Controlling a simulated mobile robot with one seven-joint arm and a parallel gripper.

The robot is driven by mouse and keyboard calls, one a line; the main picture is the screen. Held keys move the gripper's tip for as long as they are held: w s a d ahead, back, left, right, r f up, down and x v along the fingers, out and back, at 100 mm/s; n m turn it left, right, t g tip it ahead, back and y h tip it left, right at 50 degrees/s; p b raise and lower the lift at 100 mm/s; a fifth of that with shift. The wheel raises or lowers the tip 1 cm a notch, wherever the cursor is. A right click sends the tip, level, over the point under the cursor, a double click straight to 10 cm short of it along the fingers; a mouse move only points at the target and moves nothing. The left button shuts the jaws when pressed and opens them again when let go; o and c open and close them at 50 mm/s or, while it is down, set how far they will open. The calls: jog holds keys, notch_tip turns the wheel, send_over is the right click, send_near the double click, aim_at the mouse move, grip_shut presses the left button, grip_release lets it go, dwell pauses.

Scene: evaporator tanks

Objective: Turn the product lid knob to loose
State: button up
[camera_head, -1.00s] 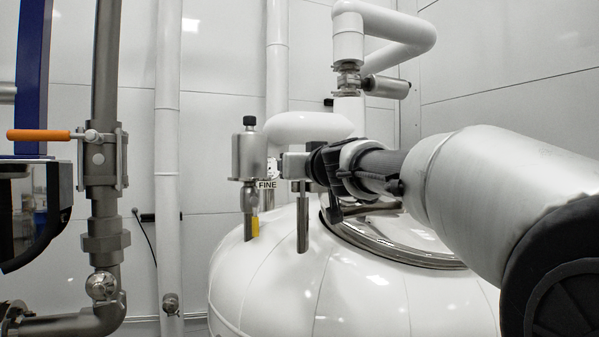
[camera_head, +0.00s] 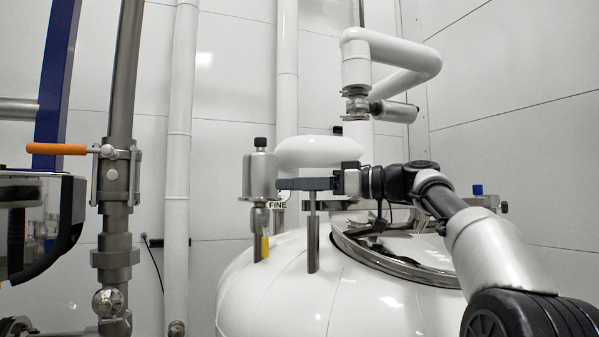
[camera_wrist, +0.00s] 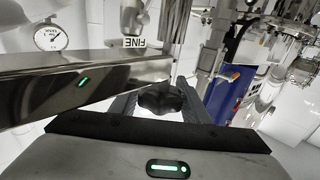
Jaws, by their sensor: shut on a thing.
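The product lid knob is a black, lobed knob (camera_wrist: 160,99), seen in the wrist view beside a shiny metal bar (camera_wrist: 70,85). My gripper (camera_wrist: 158,106) has one finger on each side of the knob and is shut on it. In the head view my gripper (camera_head: 292,184) reaches in from the right, its dark fingers pointing left near the top of a metal post (camera_head: 313,240). The knob cannot be made out there. The round steel-rimmed lid (camera_head: 405,252) lies on the white tank (camera_head: 285,290), below and right of my gripper.
A steel cylinder fitting (camera_head: 259,177) and a FINE tag (camera_head: 278,205) are close to my fingertips. A thick white pipe (camera_head: 395,52) hangs above. An orange-handled valve (camera_head: 58,149) stands at the left.

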jog(key=n+g+p, duration=0.1)
jog(key=g+p, duration=0.1)
jog(key=n+g+p, duration=0.1)
jog(key=g+p, duration=0.1)
jog(key=shift+s+a+n+y, duration=0.15)
jog(key=shift+s+n+y, duration=0.15)
jog(key=shift+s+y, duration=0.1)
jog(key=o, duration=1)
jog(key=shift+a, duration=0.1)
